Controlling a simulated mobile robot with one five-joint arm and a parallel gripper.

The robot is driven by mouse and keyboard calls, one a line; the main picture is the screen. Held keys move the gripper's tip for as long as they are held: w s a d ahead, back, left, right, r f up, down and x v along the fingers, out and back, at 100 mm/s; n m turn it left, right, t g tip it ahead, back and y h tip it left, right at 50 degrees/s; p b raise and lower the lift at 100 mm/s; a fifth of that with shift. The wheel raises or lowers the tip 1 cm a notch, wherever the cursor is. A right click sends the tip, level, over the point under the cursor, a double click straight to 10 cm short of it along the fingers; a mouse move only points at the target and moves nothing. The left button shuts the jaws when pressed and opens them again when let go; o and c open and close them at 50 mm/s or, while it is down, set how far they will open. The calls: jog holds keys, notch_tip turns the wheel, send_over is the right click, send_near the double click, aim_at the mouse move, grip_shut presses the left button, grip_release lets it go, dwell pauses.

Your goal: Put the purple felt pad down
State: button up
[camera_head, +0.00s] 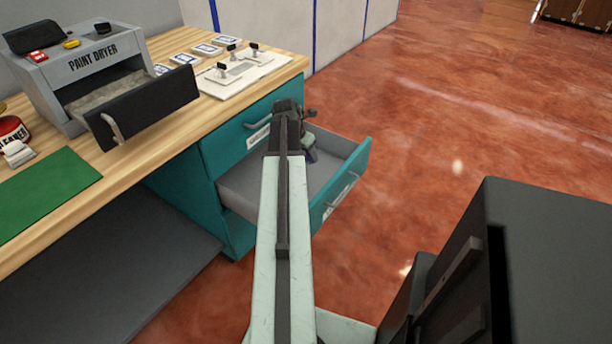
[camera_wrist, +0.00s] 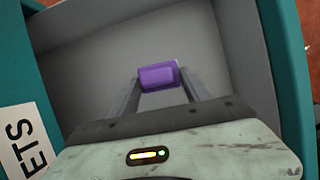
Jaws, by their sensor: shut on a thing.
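The purple felt pad (camera_wrist: 158,76) is a small purple block between the fingertips of my gripper (camera_wrist: 158,84) in the wrist view. My gripper is shut on it. Behind the pad in that view is the grey inside of an open drawer (camera_wrist: 85,60). In the head view my arm reaches over the open teal drawer (camera_head: 333,198), and my gripper (camera_head: 311,150) is partly hidden there. The pad cannot be made out in the head view. I cannot tell how far it is above the drawer floor.
The wooden workbench (camera_head: 130,160) holds a paint dryer (camera_head: 95,60) with its tray pulled out, a green mat (camera_head: 45,190), a red tin (camera_head: 12,130) and a white fixture board (camera_head: 240,75). A dark cabinet (camera_head: 540,240) stands at the right. Red floor lies open beyond the drawer.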

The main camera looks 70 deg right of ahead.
notch_tip(320, 180, down, 7)
jog(key=b, duration=0.5)
jog(key=shift+f+b, duration=0.2)
jog(key=shift+b, duration=0.2)
jog(key=shift+r, duration=0.25)
jog(key=shift+f, duration=0.25)
jog(key=o, duration=1.2)
jog(key=p+v, duration=0.7)
jog(key=v, duration=0.1)
jog(key=shift+w+d, duration=0.15)
jog(key=shift+d, duration=0.1)
